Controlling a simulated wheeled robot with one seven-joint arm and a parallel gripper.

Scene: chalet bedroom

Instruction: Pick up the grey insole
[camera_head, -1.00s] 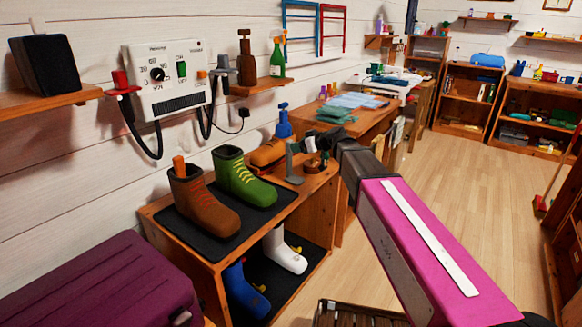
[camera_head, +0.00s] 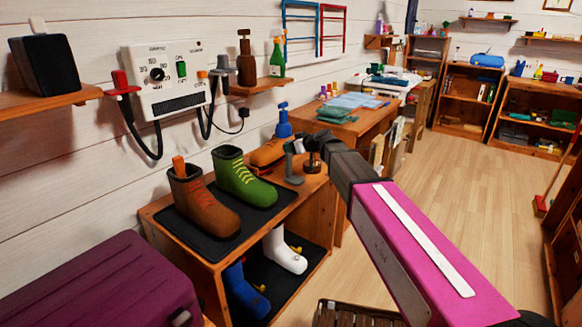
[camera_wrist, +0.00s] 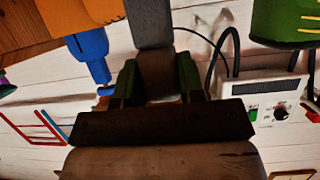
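The grey insole (camera_head: 289,166) stands upright at the back right of the wooden bench top, beside the orange shoe. In the wrist view the grey insole (camera_wrist: 153,28) reaches in between the two green-sided fingers of my gripper (camera_wrist: 159,80). The fingers are apart, one on each side of it, and I cannot make out firm contact. In the head view my gripper (camera_head: 301,147) is at the insole's upper end, and the dark wrist partly hides the fingers.
A brown boot (camera_head: 205,205) and a green boot (camera_head: 243,180) stand on a black mat. An orange shoe (camera_head: 268,153) and a blue bottle (camera_head: 283,122) are close behind the insole. A brown-handled item (camera_head: 312,163) is just right of it.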

